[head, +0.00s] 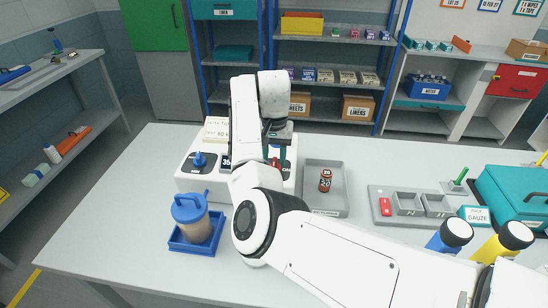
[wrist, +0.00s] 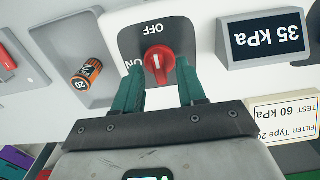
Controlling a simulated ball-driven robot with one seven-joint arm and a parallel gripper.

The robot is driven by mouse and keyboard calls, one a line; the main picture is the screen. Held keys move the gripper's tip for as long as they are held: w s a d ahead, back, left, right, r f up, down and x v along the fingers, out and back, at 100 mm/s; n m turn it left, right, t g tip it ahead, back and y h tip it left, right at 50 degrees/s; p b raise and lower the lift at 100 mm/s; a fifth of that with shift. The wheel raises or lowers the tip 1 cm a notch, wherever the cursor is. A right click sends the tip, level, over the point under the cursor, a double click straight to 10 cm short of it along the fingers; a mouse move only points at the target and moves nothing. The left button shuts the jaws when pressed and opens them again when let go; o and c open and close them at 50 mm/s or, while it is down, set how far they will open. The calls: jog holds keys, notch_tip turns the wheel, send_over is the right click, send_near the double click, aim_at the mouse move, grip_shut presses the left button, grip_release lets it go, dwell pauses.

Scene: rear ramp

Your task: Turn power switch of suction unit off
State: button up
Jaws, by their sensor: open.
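The suction unit is a white box (head: 187,181) on the table, partly hidden behind my arm in the head view. Its power switch is a red rotary knob (wrist: 160,58) on a dark plate marked OFF and ON, both upside down in the wrist view. A short white mark shows on the knob; I cannot tell for sure which label it points to. My gripper (wrist: 158,78) is open, its two green fingers on either side of the knob's near edge. Contact is not clear. In the head view my gripper (head: 277,150) is over the unit's right part.
A display (wrist: 266,40) reads 35 kPa beside the switch. A grey tray (head: 338,172) holding an orange-and-black cylinder (head: 325,181) lies right of the unit. A blue-lidded jar (head: 196,222) stands in a blue holder in front. The table's left front is clear.

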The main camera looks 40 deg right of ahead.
aim_at(274, 161)
notch_tip(274, 161, up, 10)
jog(key=shift+b, duration=0.4)
dwell(0.5)
